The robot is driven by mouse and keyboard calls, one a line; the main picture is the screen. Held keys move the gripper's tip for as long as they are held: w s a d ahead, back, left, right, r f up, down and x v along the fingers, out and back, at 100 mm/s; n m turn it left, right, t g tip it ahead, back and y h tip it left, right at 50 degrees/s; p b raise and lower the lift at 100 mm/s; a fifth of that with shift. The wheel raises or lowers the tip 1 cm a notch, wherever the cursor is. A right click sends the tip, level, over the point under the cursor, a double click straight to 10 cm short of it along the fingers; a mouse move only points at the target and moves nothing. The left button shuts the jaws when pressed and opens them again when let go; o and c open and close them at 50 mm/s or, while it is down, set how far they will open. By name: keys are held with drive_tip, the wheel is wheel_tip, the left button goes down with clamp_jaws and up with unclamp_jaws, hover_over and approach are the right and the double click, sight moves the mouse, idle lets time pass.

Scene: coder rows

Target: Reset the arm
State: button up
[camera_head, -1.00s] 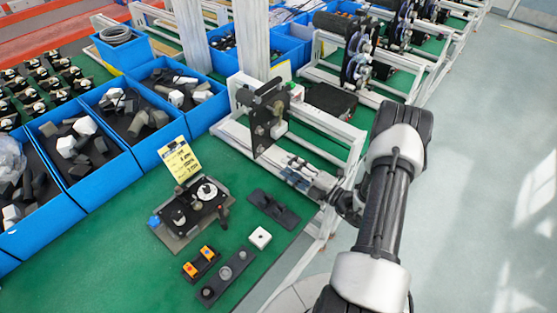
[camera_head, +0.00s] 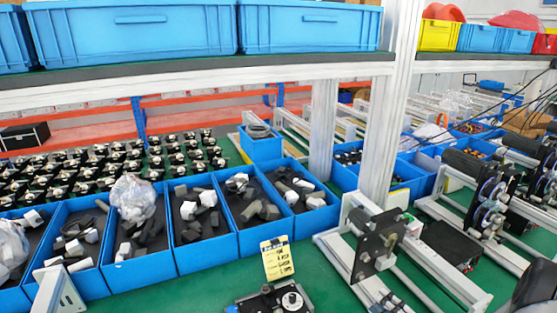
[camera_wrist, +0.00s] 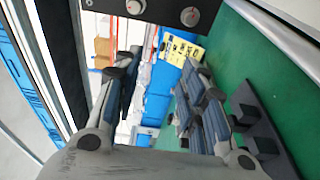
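My gripper (camera_wrist: 160,110) shows in the wrist view. Its two fingers stand apart, with grey links and blue pads, and nothing is held between them. Beyond the gap I see blue bins and a yellow label card (camera_wrist: 183,48). The green bench (camera_wrist: 240,65) is to the right of the fingers. In the head view my gripper is out of the picture; a dark rounded shape at the lower right edge looks like part of my arm.
In the head view, blue bins (camera_head: 140,272) of parts line the green bench. A yellow card (camera_head: 277,258) stands behind a dark device (camera_head: 272,300). An aluminium frame with a black plate (camera_head: 377,243) is at right. A shelf (camera_head: 200,82) carries large blue crates (camera_head: 135,30).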

drive_tip(key=s+a+r+n+g+y, duration=0.1)
drive_tip(key=s+a+r+n+g, duration=0.3)
drive_tip(key=a+n, duration=0.35)
drive_tip(key=s+a+r+n+g+y, duration=0.1)
drive_tip(key=s+a+r+n+g, duration=0.1)
drive_tip(key=a+r+n+g, duration=0.5)
drive_tip(key=s+a+r+n+g+y, duration=0.1)
drive_tip(key=s+a+r+n+g, duration=0.1)
drive_tip(key=s+a+r+n, duration=0.5)
drive_tip(key=s+d+r+n+h, duration=0.1)
drive_tip(key=s+n+h, duration=0.2)
drive_tip(key=n, duration=0.5)
drive_tip(key=s+d+r+n+t+h+b, duration=0.1)
drive_tip(key=s+n+h, duration=0.3)
drive_tip(key=n, duration=0.5)
drive_tip(key=s+d+r+n+t+h, duration=0.1)
drive_tip(key=s+d+n+h, duration=0.1)
drive_tip(key=n+h, duration=0.3)
drive_tip(key=s+n, duration=0.1)
drive_tip(key=n, duration=0.3)
drive_tip(key=shift+s+d+r, duration=0.2)
drive_tip(key=shift+s+r, duration=0.15)
